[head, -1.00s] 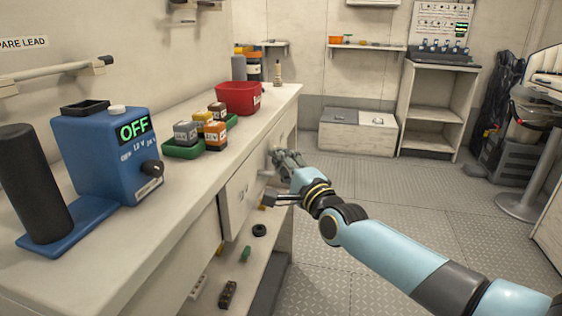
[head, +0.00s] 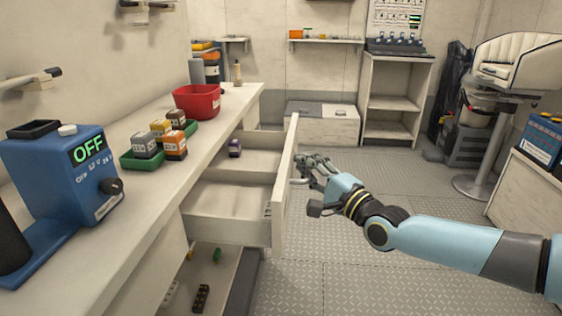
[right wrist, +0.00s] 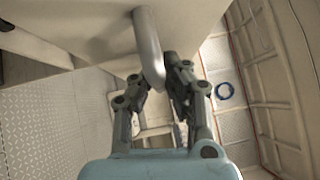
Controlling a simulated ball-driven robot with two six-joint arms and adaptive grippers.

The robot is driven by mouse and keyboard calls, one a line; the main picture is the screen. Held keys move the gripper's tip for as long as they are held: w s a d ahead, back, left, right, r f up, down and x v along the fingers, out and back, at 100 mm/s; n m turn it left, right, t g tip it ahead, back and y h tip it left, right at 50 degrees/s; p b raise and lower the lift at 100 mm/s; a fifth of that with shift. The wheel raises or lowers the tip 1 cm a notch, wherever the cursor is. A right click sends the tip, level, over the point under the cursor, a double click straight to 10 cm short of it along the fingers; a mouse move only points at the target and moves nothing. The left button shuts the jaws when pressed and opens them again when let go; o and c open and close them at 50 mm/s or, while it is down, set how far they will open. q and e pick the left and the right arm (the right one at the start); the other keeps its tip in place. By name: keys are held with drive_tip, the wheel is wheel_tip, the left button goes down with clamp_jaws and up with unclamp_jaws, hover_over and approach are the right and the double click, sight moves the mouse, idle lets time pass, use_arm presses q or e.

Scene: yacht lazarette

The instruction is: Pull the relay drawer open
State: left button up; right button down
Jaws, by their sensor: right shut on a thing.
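The relay drawer (head: 283,190) stands pulled out from under the bench, its white front well clear of the cabinet. Inside are a divider and a small purple relay (head: 234,148) in the far compartment. My right gripper (head: 303,181) is at the outer face of the drawer front, shut on the drawer handle. In the right wrist view the grey bar handle (right wrist: 149,50) runs between the fingers (right wrist: 152,88). My left gripper is not in view.
The bench top holds a blue device reading OFF (head: 63,180), a green tray (head: 142,163) of several relays and a red bin (head: 197,101). The floor (head: 350,255) to the right is clear.

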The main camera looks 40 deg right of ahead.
drive_tip(key=shift+s+d+f, duration=0.2)
drive_tip(key=shift+s+d, duration=0.4)
drive_tip(key=shift+s, duration=0.15)
drive_tip(key=shift+s+d+f, duration=0.2)
drive_tip(key=shift+s+d, duration=0.35)
drive_tip(key=shift+s, duration=0.2)
drive_tip(key=c, duration=1.4)
unclamp_jaws()
drive_tip(key=shift+w+r, duration=0.1)
drive_tip(key=shift+r, duration=0.05)
drive_tip(key=s, duration=0.4)
drive_tip(key=s+f, duration=0.1)
drive_tip(key=s, duration=0.3)
drive_tip(key=s+a, duration=0.1)
drive_tip(key=s, duration=0.3)
drive_tip(key=shift+f, duration=0.25)
drive_tip(key=shift+w, duration=0.1)
